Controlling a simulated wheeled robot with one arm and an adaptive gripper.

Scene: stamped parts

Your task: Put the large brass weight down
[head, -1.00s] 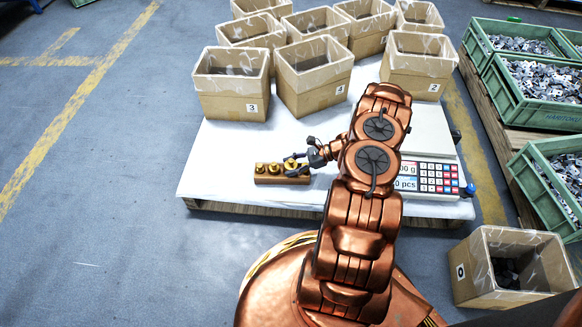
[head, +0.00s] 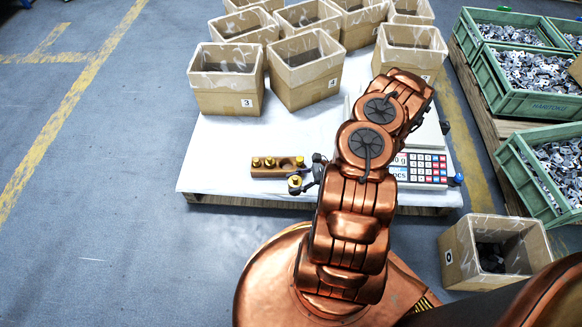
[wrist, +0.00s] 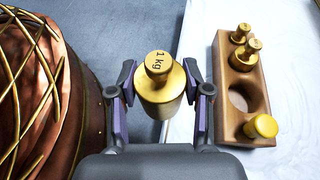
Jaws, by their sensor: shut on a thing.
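My gripper (wrist: 159,92) is shut on the large brass weight (wrist: 158,72), marked 1 kg, with one finger on each side of it. In the head view the weight (head: 294,184) hangs from my gripper (head: 299,182) just in front of the wooden weight block (head: 283,172), near the table's front edge. The wrist view shows the block (wrist: 222,85) to the right of the weight, apart from it.
The white-covered table (head: 225,150) has clear room left of the block. A counting scale (head: 425,168) is to the right, partly behind my arm. Several cardboard boxes (head: 228,103) stand at the back. Green crates of parts (head: 530,102) are at the right.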

